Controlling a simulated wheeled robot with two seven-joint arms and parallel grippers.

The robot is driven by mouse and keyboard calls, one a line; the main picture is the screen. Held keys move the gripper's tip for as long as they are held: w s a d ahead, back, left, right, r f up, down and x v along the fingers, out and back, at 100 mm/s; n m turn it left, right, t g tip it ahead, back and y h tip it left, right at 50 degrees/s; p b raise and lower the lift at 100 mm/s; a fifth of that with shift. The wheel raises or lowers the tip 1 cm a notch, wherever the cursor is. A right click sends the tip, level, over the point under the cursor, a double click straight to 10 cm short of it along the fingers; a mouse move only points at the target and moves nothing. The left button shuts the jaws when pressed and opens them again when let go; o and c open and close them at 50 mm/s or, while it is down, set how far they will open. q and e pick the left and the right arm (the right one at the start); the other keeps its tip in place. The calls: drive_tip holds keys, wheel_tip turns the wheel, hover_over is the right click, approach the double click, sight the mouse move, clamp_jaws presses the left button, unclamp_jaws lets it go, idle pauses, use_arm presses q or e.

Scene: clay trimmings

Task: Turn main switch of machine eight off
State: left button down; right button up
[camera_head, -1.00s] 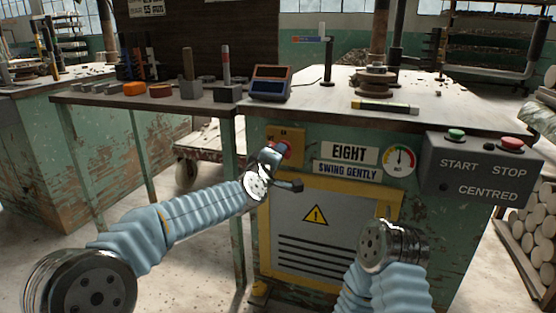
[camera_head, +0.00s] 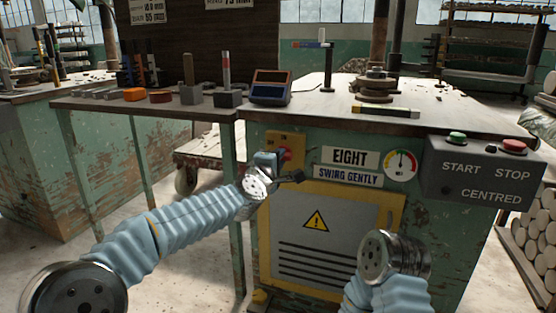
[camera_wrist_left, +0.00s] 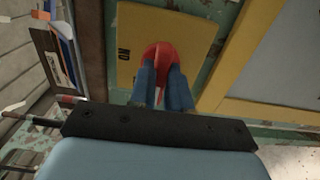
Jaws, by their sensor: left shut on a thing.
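The main switch (camera_head: 287,154) of machine eight is a red knob on a yellow plate (camera_head: 292,137) at the upper left of the green machine front, beside the "EIGHT" label (camera_head: 350,157). In the left wrist view the red knob (camera_wrist_left: 161,55) sits between the two blue fingers of my left gripper (camera_wrist_left: 163,84), which is shut on it. In the head view my left gripper (camera_head: 272,166) covers part of the switch. My right arm (camera_head: 385,270) ends low in front of the grey door; its fingers are hidden.
A grey box with START and STOP buttons (camera_head: 480,175) hangs at the machine's right corner. A gauge (camera_head: 400,165) sits beside the labels. A side table (camera_head: 150,106) with blocks stands to the left. A grey warning door (camera_head: 330,240) lies below the switch.

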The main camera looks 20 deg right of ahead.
use_arm(q)
drive_tip(key=c, duration=1.1)
unclamp_jaws()
drive_tip(key=b+v, duration=0.2)
drive_tip(key=v, duration=1.1)
drive_tip(key=shift+s+a, duration=0.3)
drive_tip(key=shift+f, duration=0.15)
